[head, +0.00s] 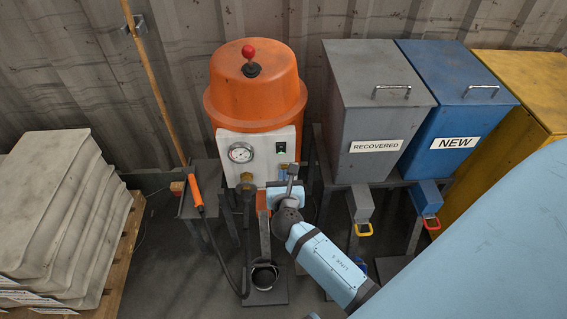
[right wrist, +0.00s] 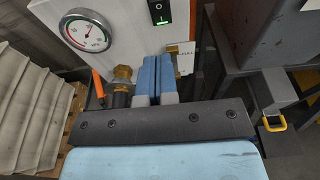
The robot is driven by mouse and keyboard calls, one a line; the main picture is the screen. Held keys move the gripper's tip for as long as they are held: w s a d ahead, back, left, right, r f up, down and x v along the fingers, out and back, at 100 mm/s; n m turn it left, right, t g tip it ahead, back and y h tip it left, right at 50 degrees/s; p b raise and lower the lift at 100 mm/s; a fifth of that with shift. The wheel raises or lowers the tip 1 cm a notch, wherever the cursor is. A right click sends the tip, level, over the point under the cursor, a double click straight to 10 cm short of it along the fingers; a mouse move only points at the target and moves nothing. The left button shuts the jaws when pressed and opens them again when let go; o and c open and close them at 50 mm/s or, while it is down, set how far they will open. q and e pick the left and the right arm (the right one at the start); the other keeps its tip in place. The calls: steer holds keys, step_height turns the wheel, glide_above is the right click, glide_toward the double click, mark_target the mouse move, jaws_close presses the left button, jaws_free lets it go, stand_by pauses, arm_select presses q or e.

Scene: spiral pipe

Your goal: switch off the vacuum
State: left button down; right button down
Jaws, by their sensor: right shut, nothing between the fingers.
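The vacuum (head: 254,95) is an orange pot with a red knob on top and a white front panel (head: 262,172). A black rocker switch (head: 280,147) with a green light sits at the panel's upper right. In the right wrist view the switch (right wrist: 158,12) is cut by the top edge, its lower part lit green. My right gripper (head: 284,190) is in front of the panel's lower right, below the switch. In the right wrist view its blue fingers (right wrist: 156,72) are shut together and empty, pointing up toward the switch. My left gripper is not in view.
A round gauge (head: 241,152) is left of the switch, with brass fittings below. An orange-handled hose (head: 196,193) hangs left. Grey RECOVERED (head: 375,115) and blue NEW (head: 453,105) bins stand right. Stacked sacks (head: 55,215) lie on a pallet at left.

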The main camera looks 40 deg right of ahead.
mark_target(281, 148)
steer(key=x, duration=0.8)
steer(key=shift+w+d+r, duration=0.1)
steer(key=shift+w+r, duration=0.1)
steer(key=shift+r, duration=0.15)
steer(key=shift+w+d, duration=0.4)
steer(key=shift+w, duration=0.2)
steer(key=shift+r, duration=0.1)
